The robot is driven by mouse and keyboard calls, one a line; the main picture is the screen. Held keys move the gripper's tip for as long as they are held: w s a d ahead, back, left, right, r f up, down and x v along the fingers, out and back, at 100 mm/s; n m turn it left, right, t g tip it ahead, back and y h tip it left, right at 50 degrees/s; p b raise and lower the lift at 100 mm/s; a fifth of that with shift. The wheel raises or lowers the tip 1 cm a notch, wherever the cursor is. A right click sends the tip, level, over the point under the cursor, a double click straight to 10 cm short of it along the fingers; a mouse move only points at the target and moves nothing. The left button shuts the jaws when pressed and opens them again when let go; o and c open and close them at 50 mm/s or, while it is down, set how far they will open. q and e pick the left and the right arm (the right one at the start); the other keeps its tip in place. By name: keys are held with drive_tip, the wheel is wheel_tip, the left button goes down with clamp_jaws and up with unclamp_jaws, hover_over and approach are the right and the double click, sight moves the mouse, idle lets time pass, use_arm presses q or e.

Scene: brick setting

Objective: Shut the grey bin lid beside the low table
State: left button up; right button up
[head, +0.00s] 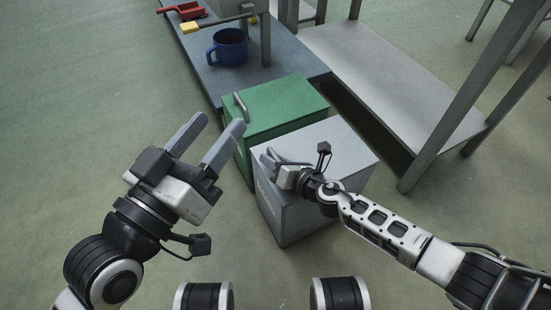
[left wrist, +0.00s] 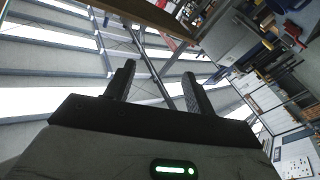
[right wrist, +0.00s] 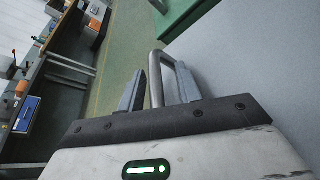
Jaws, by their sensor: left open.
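The grey bin (head: 288,218) stands in front of the low table, beside a green bin. Its grey lid (head: 345,157) looks flat on top; a small gap cannot be made out. My right gripper (head: 272,159) is at the lid's left edge. In the right wrist view, the bent metal handle (right wrist: 156,80) shows between the fingers of this gripper (right wrist: 158,85); whether they press on it is unclear. My left gripper (head: 209,133) is open and empty, raised left of the bins; its fingers also show apart in the left wrist view (left wrist: 158,88).
The green bin (head: 283,105) with its own handle (head: 241,106) stands directly behind the grey one. The low table (head: 285,80) holds a blue mug (head: 228,47) and a red scoop (head: 188,11). A grey shelf unit (head: 390,75) stands at the right. Floor at left is clear.

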drive_tip(key=shift+r, duration=0.1)
drive_tip(key=shift+s+d, duration=0.15)
drive_tip(key=shift+d, duration=0.05)
drive_tip(key=p+v, duration=0.2)
drive_tip(key=v, duration=0.2)
drive_tip(key=shift+s+d+r, duration=0.15)
drive_tip(key=shift+s+r, duration=0.05)
drive_tip(key=shift+s, duration=0.05)
use_arm(q)
drive_tip(key=f, duration=0.1)
drive_tip(key=s+f+n+g, duration=0.1)
drive_tip(key=f+g+y+p, duration=0.1)
drive_tip(key=shift+s+d+f, duration=0.15)
drive_tip(key=shift+s+d, duration=0.05)
drive_tip(key=shift+s, duration=0.15)
use_arm(e)
drive_tip(key=v, duration=1)
drive_tip(key=shift+s+d, duration=0.15)
drive_tip(key=shift+s, duration=0.25)
